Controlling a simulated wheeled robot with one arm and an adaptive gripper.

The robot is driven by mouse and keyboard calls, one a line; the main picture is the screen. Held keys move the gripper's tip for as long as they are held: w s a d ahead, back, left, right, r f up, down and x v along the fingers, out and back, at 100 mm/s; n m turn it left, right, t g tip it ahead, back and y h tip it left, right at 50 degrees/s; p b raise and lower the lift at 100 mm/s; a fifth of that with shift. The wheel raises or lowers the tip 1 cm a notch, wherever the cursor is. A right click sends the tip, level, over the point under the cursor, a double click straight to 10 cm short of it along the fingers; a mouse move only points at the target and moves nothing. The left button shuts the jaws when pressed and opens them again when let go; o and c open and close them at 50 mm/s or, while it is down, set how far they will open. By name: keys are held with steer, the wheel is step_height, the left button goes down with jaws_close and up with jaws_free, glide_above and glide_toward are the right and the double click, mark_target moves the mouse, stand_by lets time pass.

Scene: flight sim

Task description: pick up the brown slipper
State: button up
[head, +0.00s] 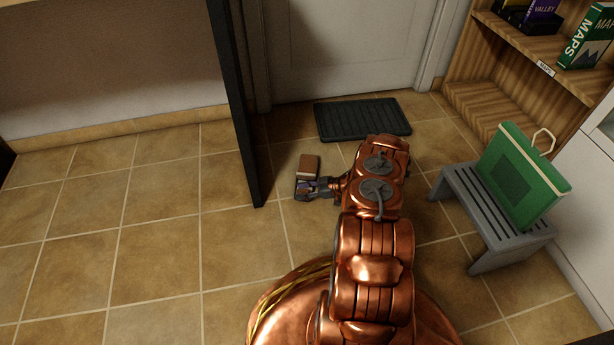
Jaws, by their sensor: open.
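A small brown flat item (308,164), which appears to be the brown slipper, lies on the tiled floor just right of the dark upright panel. It has a pale edge, and its near end is partly hidden by my gripper. My gripper (308,187) reaches leftward to its near end, low over the floor. The fingers are open; a small dark, multicoloured patch shows by them. I cannot tell whether this patch is part of the slipper, or whether the fingers touch it.
A dark upright panel (236,110) stands close left of the gripper. A dark doormat (362,118) lies before the white door (345,40). A grey slatted stool (470,205) bearing a green bag (525,175) is at right, below a wooden bookshelf (490,105). Left floor is clear.

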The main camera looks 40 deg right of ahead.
jaws_close()
stand_by(0.3)
steer(key=shift+r, duration=0.1)
